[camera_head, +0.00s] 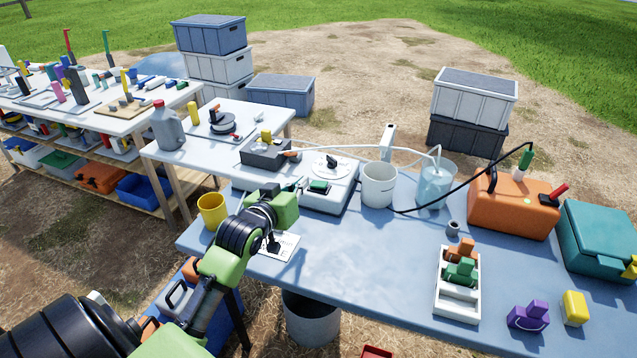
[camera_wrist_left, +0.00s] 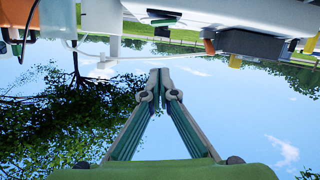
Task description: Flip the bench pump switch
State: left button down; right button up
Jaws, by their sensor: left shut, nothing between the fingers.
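The bench pump (camera_head: 340,194) is a white box with a round dial and black knob on top, at the back left of the blue table. Its green rocker switch (camera_head: 319,187) is on the near left part of the box. My left gripper (camera_head: 302,184) is shut and empty, just left of the switch; I cannot tell whether it touches the box. In the left wrist view its fingertips (camera_wrist_left: 160,72) meet. The white pump body (camera_wrist_left: 205,12) hangs upside down above them there, with a green part (camera_wrist_left: 162,13) on it. My right gripper is not in view.
A white bucket (camera_head: 378,186) and a clear beaker (camera_head: 436,185) with tubing stand right of the pump. A dark grey box (camera_head: 268,154) is behind, a yellow cup (camera_head: 212,210) to the left. An orange case (camera_head: 510,208) is farther right.

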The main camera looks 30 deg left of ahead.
pick_arm(q)
send_over(319, 184)
jog(key=s, duration=0.2)
notch_tip(319, 184, down, 2)
jog(key=shift+w+d+f, duration=0.1)
jog(key=shift+f, duration=0.05)
jog(key=f, duration=0.2)
jog(key=shift+d+f, duration=0.3)
jog(key=shift+f, duration=0.1)
jog(key=shift+d+f, duration=0.1)
jog(key=shift+f, duration=0.4)
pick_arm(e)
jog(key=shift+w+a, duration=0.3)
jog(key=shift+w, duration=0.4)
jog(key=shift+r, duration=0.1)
